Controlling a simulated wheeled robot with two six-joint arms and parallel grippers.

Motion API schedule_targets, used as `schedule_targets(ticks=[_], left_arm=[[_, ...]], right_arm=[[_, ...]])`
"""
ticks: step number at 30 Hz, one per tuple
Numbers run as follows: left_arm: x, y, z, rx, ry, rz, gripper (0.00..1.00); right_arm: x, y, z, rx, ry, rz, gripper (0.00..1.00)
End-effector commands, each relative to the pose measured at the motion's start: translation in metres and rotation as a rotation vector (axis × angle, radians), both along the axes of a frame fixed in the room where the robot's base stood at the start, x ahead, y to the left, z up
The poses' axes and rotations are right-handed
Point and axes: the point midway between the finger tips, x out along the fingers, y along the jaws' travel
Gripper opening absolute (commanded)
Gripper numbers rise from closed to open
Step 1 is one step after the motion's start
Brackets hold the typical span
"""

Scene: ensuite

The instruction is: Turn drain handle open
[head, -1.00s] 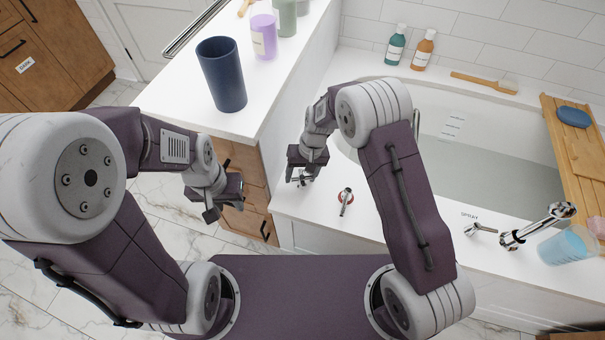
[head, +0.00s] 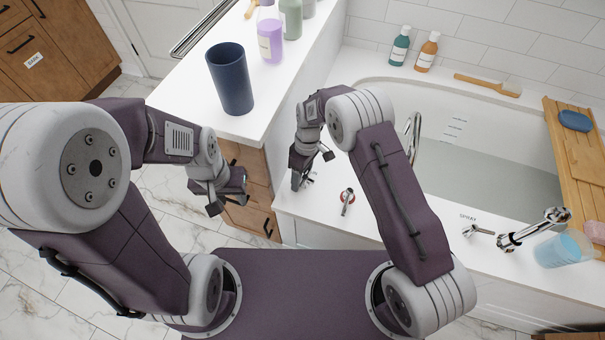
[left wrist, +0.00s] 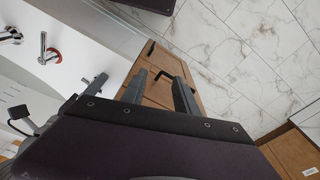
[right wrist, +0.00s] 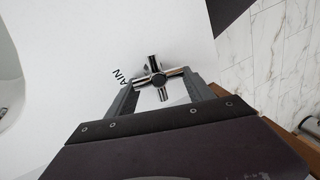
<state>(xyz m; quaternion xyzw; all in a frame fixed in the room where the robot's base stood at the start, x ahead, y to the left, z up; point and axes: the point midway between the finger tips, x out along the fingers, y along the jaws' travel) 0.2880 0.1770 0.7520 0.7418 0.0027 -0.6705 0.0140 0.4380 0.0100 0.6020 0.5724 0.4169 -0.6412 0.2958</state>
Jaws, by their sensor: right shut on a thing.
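The drain handle (right wrist: 158,79) is a chrome cross-shaped knob on the white tub deck, with the letters "AIN" of its label (right wrist: 122,75) showing beside it in the right wrist view. My right gripper (right wrist: 160,93) is shut on it, one finger at each side of the cross. In the head view my right gripper (head: 304,176) is at the deck's left corner and mostly hides the handle. My left gripper (head: 230,196) is open and empty, left of the tub in front of the wooden cabinet. Its two fingers stand apart in the left wrist view (left wrist: 159,90).
A chrome lever with a red ring (head: 347,200) stands just right of the drain handle. The spray lever (head: 478,230), hand shower (head: 535,228) and blue cup (head: 562,249) are further right. A dark blue tumbler (head: 231,80) stands on the counter at left.

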Motion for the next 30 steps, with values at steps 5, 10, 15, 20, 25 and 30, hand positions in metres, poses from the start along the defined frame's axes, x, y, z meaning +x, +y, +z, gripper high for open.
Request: schedule_targets(ticks=[5, 10, 15, 20, 25, 30], left_arm=[[0.0000, 0.0000, 0.0043, 0.000, 0.000, 0.000, 0.36], [0.0000, 0.0000, 0.0058, 0.000, 0.000, 0.000, 0.36], [0.0000, 0.0000, 0.0065, 0.000, 0.000, 0.000, 0.36], [0.0000, 0.0000, 0.0066, 0.000, 0.000, 0.000, 0.36], [0.0000, 0.0000, 0.0066, 0.000, 0.000, 0.000, 0.36], [0.0000, 0.0000, 0.0065, 0.000, 0.000, 0.000, 0.36]], right_arm=[[-0.0031, 0.0034, 0.0018, 0.004, 0.003, 0.102, 0.20], [-0.0045, 0.0034, 0.0012, 0.004, 0.006, 0.165, 0.20], [-0.0056, 0.0030, 0.0006, 0.003, 0.008, 0.199, 0.20], [-0.0064, 0.0028, 0.0002, 0.002, 0.009, 0.212, 0.20], [-0.0069, 0.0025, -0.0002, 0.002, 0.011, 0.213, 0.20], [-0.0073, 0.0022, -0.0005, 0.001, 0.013, 0.212, 0.63]])
